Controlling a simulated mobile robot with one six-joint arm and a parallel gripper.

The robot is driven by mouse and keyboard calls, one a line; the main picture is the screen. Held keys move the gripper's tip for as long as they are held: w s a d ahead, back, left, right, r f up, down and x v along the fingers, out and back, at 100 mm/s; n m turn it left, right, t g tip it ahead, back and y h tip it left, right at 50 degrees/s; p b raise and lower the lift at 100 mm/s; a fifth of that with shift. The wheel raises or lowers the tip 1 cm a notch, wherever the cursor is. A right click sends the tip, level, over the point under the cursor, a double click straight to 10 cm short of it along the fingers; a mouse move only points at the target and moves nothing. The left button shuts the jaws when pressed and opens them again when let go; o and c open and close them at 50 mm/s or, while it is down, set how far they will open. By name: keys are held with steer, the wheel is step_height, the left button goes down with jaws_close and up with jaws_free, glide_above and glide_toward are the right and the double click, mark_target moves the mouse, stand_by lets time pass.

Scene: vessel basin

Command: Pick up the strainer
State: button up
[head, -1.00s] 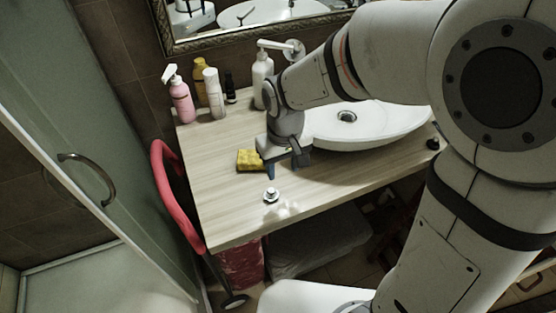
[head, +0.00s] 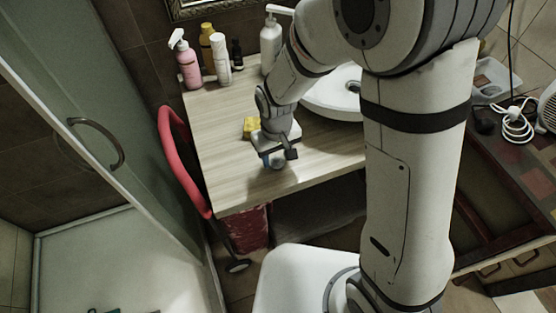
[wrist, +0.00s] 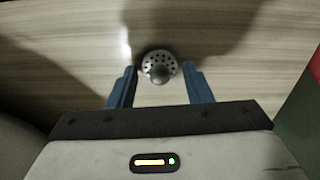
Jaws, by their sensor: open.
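The strainer (wrist: 158,67) is a small round metal piece with holes and a knob in its middle. It lies on the wooden counter, and in the head view it shows small at the fingertips (head: 279,163). My gripper (wrist: 160,85) is open, with one blue finger on each side of the strainer in the wrist view. The strainer sits between and slightly beyond the fingertips there, and I see no contact. How high the fingertips are above the counter is hard to tell.
A yellow sponge (head: 250,127) lies just behind my gripper. The white basin (head: 335,98) stands to the right. A pink pump bottle (head: 188,66) and several other bottles line the back of the counter (head: 222,150). The counter's front edge is close to the strainer.

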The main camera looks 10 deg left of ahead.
jaws_close()
stand_by(0.4)
steer(key=shift+w, duration=0.1)
